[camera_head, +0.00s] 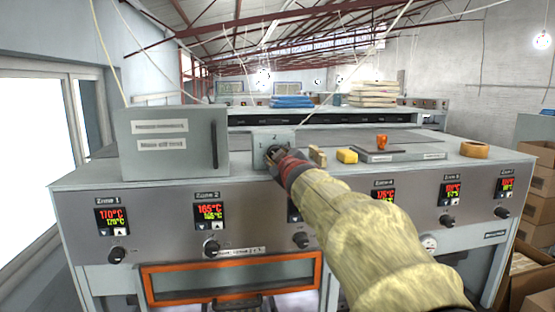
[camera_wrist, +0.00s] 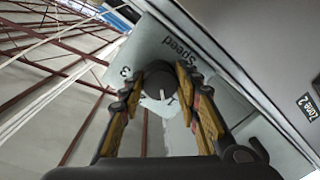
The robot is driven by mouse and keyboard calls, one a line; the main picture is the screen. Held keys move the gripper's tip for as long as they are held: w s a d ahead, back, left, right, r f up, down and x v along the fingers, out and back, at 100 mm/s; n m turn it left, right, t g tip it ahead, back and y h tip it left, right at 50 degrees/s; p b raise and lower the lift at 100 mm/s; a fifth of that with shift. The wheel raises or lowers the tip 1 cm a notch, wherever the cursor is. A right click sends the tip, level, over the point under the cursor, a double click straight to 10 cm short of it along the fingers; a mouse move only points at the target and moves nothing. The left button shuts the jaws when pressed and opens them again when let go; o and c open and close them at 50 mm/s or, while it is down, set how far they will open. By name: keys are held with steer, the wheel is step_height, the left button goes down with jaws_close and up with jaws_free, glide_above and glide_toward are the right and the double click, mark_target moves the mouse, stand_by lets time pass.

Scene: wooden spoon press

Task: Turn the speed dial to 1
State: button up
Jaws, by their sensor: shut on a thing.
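The speed dial (camera_wrist: 160,80) is a dark round knob with a white pointer mark, on a grey plate (camera_wrist: 165,40) labelled "Speed" that appears upside down in the wrist view. A "3" shows on the plate to the left of the dial; other numbers are mostly hidden by my fingers. The pointer mark faces down in the wrist view; I cannot tell which number it is at. My gripper (camera_wrist: 163,84) is shut on the dial, one finger on each side. In the head view my gripper (camera_head: 276,154) is at the small grey speed box (camera_head: 273,136), covering most of the dial.
A grey control box (camera_head: 172,140) stands left of the speed box. Below are zone displays (camera_head: 112,220) with knobs and an orange-framed window (camera_head: 232,279).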

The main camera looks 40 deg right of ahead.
steer(key=shift+n, duration=1)
steer(key=o, duration=1.2)
steer(key=shift+c, duration=0.2)
steer(key=shift+s, duration=0.1)
steer(key=v, duration=1.1)
steer(key=shift+s+a, duration=0.25)
steer(key=shift+s, duration=0.1)
steer(key=shift+r, duration=0.1)
